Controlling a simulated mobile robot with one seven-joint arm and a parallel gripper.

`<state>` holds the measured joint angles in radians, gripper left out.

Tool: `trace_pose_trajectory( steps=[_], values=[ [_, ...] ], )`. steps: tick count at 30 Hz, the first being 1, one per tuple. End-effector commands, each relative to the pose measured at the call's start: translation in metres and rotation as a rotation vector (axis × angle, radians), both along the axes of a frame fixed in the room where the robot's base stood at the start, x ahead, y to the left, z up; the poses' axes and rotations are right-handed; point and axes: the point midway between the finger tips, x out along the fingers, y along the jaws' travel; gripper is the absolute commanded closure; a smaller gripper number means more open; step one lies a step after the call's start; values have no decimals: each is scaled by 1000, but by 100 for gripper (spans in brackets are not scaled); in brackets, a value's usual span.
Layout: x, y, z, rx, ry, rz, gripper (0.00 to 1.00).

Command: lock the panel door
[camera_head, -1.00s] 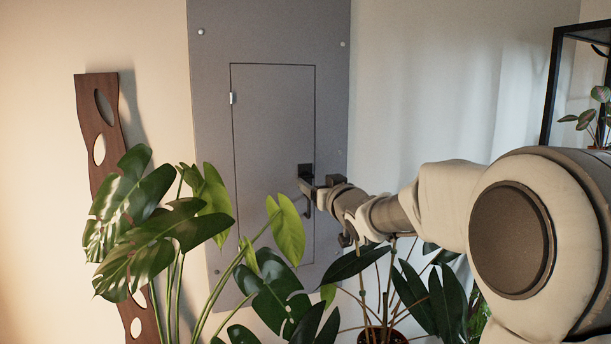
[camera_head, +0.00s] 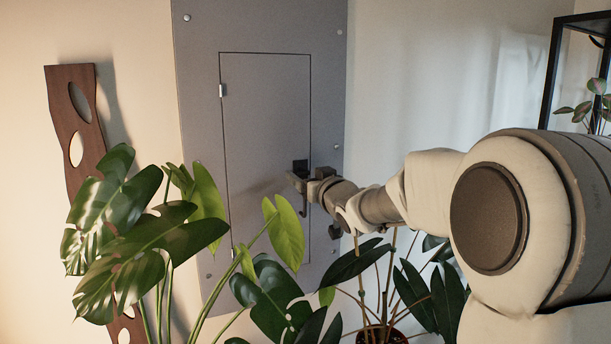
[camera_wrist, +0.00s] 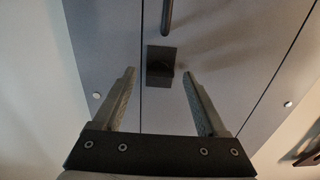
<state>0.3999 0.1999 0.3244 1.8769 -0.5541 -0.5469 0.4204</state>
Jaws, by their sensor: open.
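The grey panel door (camera_head: 265,115) looks closed, flush in its grey panel (camera_head: 200,60), with a hinge (camera_head: 221,91) on its left edge. A small black square lock piece (camera_head: 300,164) sits near the door's right edge. In the wrist view the lock piece (camera_wrist: 161,58) lies beside the door seam. A dark upright bar handle (camera_head: 304,206) is below it, and shows at the top of the wrist view (camera_wrist: 167,14). My gripper (camera_wrist: 159,76) is open and empty, its fingertips on either side of the lock piece's near end. Contact cannot be told.
A large monstera (camera_head: 140,225) stands in front of the panel's lower left. More dark leaves (camera_head: 430,300) and a pot (camera_head: 382,335) are below my arm. A wavy wooden board (camera_head: 75,130) hangs at left. A black shelf frame (camera_head: 553,80) with a plant stands at right.

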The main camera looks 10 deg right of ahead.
Motion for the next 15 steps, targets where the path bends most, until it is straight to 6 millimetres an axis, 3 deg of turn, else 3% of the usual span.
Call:
trace_pose_trajectory(
  steps=[3, 15],
  values=[
    [0, 0, 0, 0, 0, 0, 27],
    [0, 0, 0, 0, 0, 0, 99]
  ],
)
